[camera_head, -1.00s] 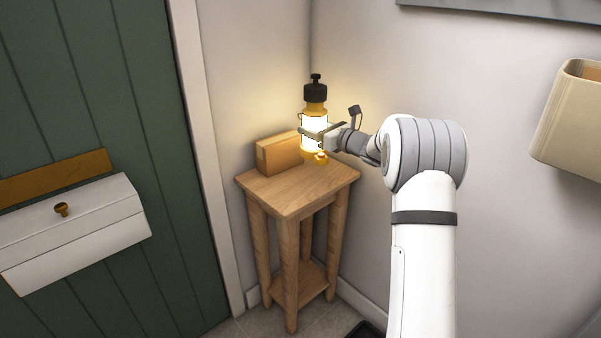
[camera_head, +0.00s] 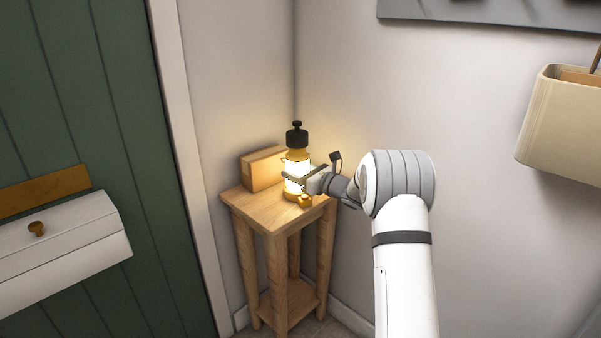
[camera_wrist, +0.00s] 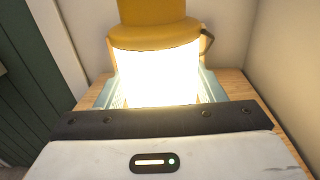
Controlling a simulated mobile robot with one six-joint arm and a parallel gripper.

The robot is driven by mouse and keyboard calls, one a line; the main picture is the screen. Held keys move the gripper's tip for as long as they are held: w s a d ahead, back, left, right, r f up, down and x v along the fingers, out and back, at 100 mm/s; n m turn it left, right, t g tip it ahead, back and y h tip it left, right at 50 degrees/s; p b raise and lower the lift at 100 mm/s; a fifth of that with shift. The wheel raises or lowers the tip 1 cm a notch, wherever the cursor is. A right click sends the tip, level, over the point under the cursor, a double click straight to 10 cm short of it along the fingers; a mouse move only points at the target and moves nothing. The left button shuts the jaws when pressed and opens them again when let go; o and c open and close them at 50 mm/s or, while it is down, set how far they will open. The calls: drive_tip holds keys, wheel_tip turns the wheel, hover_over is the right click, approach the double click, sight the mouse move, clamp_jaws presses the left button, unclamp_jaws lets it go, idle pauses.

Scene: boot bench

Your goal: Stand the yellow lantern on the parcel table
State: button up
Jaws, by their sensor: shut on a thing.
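The yellow lantern (camera_head: 297,163) is lit, with a dark cap and a glowing middle. It is upright at the parcel table (camera_head: 258,209), a small wooden stand in the corner. In the head view its base appears at the level of the tabletop; I cannot tell for sure whether it touches. My gripper (camera_head: 299,182) is shut around the lantern's glowing body from the right. In the wrist view the lantern (camera_wrist: 158,68) stands between the two fingers, its base hidden by my gripper, with the wooden top (camera_wrist: 236,84) behind.
A cardboard parcel (camera_head: 262,171) sits at the back left of the tabletop, close behind the lantern. Walls meet behind the table. A green door (camera_head: 75,120) with a white box (camera_head: 65,235) is at left. A beige container (camera_head: 565,120) hangs at right.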

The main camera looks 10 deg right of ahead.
drive_tip(key=o, duration=1.4)
drive_tip(key=shift+f, duration=0.1)
